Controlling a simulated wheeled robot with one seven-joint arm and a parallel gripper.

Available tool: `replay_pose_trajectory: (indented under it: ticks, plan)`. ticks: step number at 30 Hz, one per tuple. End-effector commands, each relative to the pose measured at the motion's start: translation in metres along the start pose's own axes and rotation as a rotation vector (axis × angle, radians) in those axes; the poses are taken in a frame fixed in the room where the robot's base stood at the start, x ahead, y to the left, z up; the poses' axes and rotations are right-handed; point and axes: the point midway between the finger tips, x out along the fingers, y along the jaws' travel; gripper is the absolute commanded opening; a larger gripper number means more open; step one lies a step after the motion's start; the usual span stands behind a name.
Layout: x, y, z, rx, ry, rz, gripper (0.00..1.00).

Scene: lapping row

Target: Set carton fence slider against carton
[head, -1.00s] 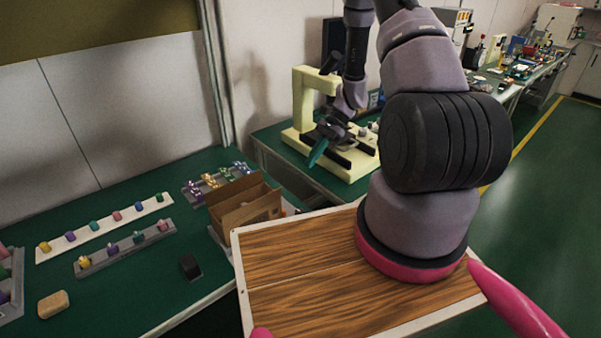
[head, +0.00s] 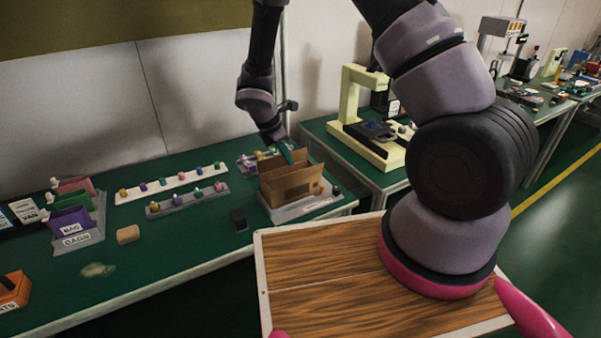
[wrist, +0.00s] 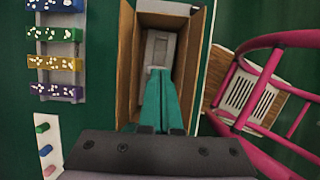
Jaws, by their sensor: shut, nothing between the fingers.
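An open brown cardboard carton (head: 290,186) stands upright on a grey base plate (head: 308,209) near the bench's right end. A small dark knob (head: 337,190) shows on the plate's right side; I cannot tell whether it belongs to the fence slider. My gripper (head: 287,152), with teal fingers, is shut and empty at the carton's open top. In the wrist view the closed fingertips (wrist: 160,74) lie over the opening of the carton (wrist: 126,70), with a grey piece (wrist: 158,50) showing inside. Whether the fingers touch the carton is unclear.
Colored blocks on a grey rack (wrist: 56,63) lie close left of the carton in the wrist view. A black block (head: 238,219) stands left of it on the green bench. A cream press (head: 365,130) stands on the bench to the right. Bare bench lies in front.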

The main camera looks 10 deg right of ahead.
Motion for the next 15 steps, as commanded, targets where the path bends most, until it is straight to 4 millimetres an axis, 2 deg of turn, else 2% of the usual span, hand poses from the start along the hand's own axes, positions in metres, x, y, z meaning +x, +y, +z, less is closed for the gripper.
replay_pose_trajectory:
  ticks: [5, 15]
  plan:
    - [0.027, -0.002, 0.001, 0.0, -0.002, -0.006, 0.0]
    - [0.099, -0.002, 0.001, 0.004, -0.002, -0.007, 0.0]
